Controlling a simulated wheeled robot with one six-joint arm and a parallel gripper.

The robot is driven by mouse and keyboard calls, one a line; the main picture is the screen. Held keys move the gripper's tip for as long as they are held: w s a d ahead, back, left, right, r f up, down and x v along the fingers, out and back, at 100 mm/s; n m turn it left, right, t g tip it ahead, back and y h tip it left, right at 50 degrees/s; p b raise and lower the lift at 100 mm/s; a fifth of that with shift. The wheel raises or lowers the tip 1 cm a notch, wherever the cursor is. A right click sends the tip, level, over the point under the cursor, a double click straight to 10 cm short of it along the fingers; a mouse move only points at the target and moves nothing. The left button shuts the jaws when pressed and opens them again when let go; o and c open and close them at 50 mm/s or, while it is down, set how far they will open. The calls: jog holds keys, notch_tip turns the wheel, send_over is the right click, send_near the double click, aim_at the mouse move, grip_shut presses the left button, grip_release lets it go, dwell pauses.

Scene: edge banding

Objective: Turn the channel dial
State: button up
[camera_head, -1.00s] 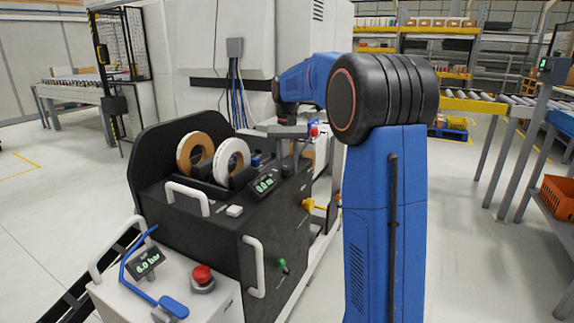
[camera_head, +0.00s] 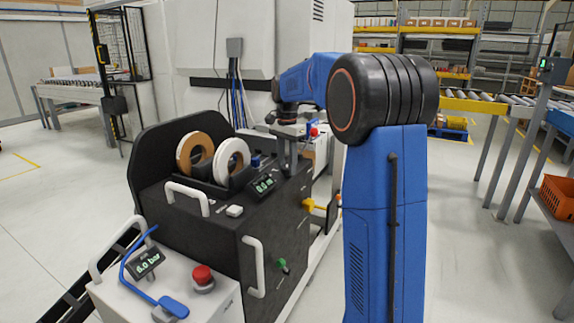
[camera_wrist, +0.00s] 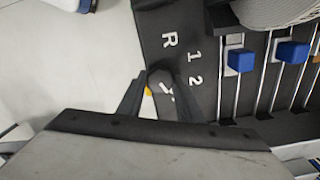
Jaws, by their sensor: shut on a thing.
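The channel dial (camera_wrist: 161,80) is a dark grey knob with a white mark, in the wrist view on a black panel. The labels R, 1 and 2 are printed beside it. My gripper (camera_wrist: 160,92) has its two black fingers on either side of the knob and is shut on it. I cannot tell exactly which label the mark points to. In the head view my gripper (camera_head: 289,160) reaches down at the back right of the black machine (camera_head: 215,235), and the dial is hidden there.
Blue sliders (camera_wrist: 240,61) on metal rods lie to the right of the labels in the wrist view. Two tape rolls (camera_head: 232,160) and a green-digit display (camera_head: 264,184) stand close to my gripper. A grey cabinet (camera_head: 205,290) with a red button stands in front.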

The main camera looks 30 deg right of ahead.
aim_at(287, 167)
jog(key=shift+m, duration=0.5)
jog(key=o, duration=1)
jog(key=shift+o, duration=0.2)
notch_tip(287, 167, up, 17)
jog(key=shift+r, duration=0.15)
dwell(0.3)
